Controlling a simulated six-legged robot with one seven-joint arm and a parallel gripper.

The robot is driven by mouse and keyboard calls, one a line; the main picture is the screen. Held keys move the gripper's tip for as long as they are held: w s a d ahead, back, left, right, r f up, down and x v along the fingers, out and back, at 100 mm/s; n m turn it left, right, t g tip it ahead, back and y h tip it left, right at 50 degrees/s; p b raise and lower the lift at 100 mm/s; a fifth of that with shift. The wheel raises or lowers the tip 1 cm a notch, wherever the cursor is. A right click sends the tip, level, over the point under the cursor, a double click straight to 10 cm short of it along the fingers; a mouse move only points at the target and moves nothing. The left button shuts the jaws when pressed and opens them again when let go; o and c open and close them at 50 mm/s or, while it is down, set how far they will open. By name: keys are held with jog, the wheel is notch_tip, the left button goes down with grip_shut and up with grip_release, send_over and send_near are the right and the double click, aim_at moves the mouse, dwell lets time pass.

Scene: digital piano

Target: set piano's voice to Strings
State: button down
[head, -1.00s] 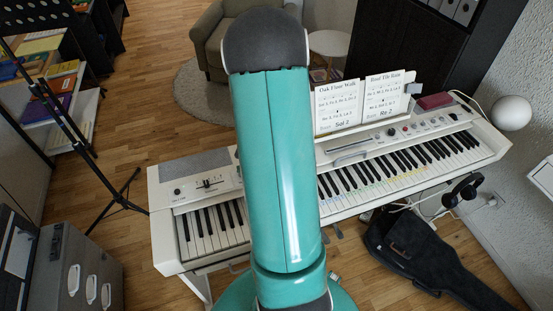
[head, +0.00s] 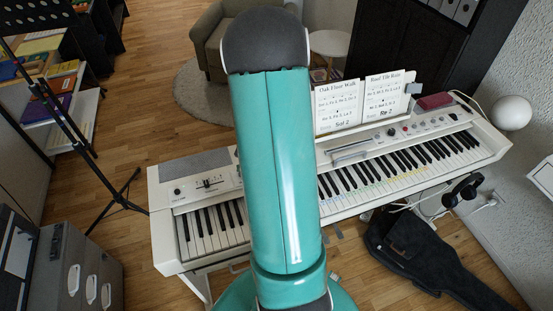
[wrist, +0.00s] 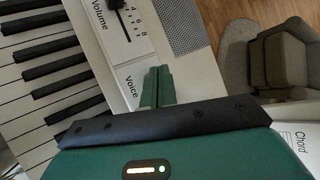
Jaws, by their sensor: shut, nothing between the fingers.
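The white digital piano (head: 330,212) stands across the middle of the head view; my teal arm covers part of it. In the wrist view, the "Voice" label (wrist: 132,88) is printed on the white panel (wrist: 116,61). My gripper (wrist: 157,72) is shut and empty, its green fingers just right of that label. What lies under the fingertips is hidden, and I cannot tell whether they touch the panel. No voice control or selected voice is readable. My gripper is hidden in the head view.
The volume slider (wrist: 120,24) and speaker grille (wrist: 177,28) lie near my fingers. Keys (wrist: 45,85) run along the left of the wrist view. Sheet music (head: 362,102) stands on the piano. An armchair (head: 212,40) is behind; a guitar case (head: 425,255) lies at right.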

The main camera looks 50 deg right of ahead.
jog(key=shift+r, duration=0.5)
jog(key=shift+r, duration=0.1)
notch_tip(320, 180, up, 5)
jog(key=shift+f, duration=0.1)
dwell(0.3)
dwell(0.7)
